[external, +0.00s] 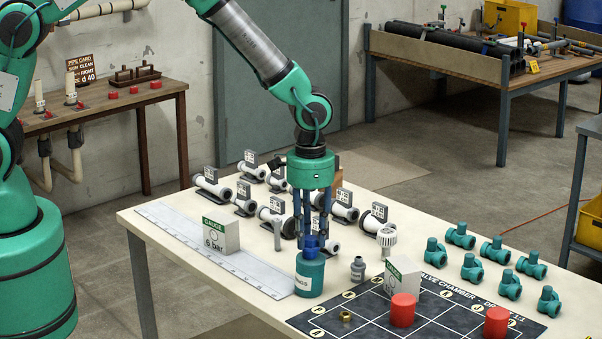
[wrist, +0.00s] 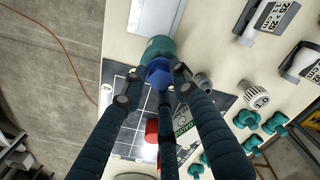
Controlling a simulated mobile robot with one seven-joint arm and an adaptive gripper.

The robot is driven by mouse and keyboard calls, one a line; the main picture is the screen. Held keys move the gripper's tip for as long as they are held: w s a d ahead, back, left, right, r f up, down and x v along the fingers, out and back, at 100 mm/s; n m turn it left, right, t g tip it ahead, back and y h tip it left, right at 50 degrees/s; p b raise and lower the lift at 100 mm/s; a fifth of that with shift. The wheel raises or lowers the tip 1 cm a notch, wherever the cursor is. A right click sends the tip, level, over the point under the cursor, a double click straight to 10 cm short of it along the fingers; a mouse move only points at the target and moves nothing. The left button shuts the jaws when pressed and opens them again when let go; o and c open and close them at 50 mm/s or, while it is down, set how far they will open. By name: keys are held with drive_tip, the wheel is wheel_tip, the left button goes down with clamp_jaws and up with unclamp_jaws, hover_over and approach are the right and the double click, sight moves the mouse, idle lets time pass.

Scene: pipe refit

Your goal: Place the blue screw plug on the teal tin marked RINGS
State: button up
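The blue screw plug (external: 312,242) is at the top of the teal tin (external: 310,276), which stands upright near the front edge of the table. The tin's pale label faces the front, but its lettering is too small to read. My gripper (external: 314,238) points straight down over the tin, its fingers around the plug. In the wrist view the plug (wrist: 158,73) sits between my fingertips (wrist: 157,82) and in front of the tin (wrist: 160,46). Whether the plug's underside touches the lid is hidden.
A white gauge box (external: 221,235) and a long ruler (external: 190,240) lie left of the tin. A small grey fitting (external: 358,268) stands close on its right. A dark grid mat (external: 370,322) holds red cylinders (external: 403,310).

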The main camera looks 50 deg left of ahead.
sight(309, 237)
drive_tip(key=shift+o, duration=0.3)
drive_tip(key=shift+r, duration=0.15)
wheel_tip(309, 237, up, 12)
drive_tip(key=p, duration=0.1)
idle(0.5)
idle(0.5)
drive_tip(key=s+a+r+n+t, duration=0.1)
drive_tip(key=s+a+r, duration=0.2)
drive_tip(key=a+r, duration=0.8)
drive_tip(key=s+a+r+n+t, duration=0.15)
drive_tip(key=s+a+r, duration=0.25)
drive_tip(key=a+r, duration=0.65)
drive_tip(key=s+a+r+n+t, duration=0.1)
drive_tip(key=s+a+r, duration=0.2)
drive_tip(key=s+a, duration=0.5)
drive_tip(key=s+a+r+n+t, duration=0.2)
drive_tip(key=s+a+r, duration=0.1)
drive_tip(key=s+a, duration=0.6)
drive_tip(key=s, duration=0.4)
